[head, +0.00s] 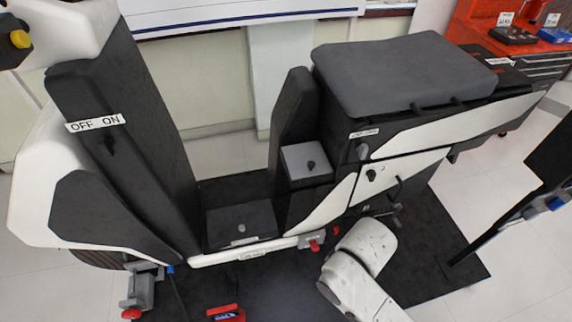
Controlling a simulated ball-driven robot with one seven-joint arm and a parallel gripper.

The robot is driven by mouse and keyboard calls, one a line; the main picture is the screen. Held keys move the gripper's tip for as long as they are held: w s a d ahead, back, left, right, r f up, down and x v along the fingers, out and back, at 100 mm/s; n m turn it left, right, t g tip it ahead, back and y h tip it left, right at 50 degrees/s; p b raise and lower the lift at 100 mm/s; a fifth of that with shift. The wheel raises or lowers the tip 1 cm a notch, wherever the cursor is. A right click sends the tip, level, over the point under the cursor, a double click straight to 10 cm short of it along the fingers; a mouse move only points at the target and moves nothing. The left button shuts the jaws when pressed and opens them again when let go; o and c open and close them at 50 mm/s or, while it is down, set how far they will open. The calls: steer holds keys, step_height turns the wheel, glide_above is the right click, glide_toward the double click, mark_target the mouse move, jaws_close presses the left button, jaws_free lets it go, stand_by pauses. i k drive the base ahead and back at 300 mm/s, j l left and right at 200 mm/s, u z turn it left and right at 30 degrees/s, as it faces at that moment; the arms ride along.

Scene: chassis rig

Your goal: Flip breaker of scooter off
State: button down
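The scooter (330,215) stands in the middle of the head view, white and dark grey with a dark seat (405,72). A white label (95,123) reading OFF and ON is on the inner face of its tall front shield at the left. A small black breaker switch (108,144) sits just below the label, nearer the ON side. Its exact lever position is too small and dark to tell. My white arm (360,265) shows at the bottom right of centre, by the scooter's lower side, well away from the switch. My gripper is not in view.
The scooter is held by stands with red-tipped clamps (131,313) on a dark mat (455,245). A red and black object (226,313) lies at the bottom. A red-topped tool cabinet (535,50) stands at the back right. A dark post (510,212) is at the right.

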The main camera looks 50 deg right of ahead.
mark_target(313, 245)
steer(key=k+l, duration=0.4)
steer(key=k, duration=0.15)
steer(key=k+l+z, duration=0.1)
steer(key=k+l, duration=0.25)
steer(key=k, duration=0.2)
steer(key=i+l+u, duration=0.1)
steer(key=i+l, duration=0.15)
steer(key=i, duration=0.25)
steer(key=i+l+u, duration=0.1)
steer(key=i+l, duration=0.15)
steer(key=i, duration=0.3)
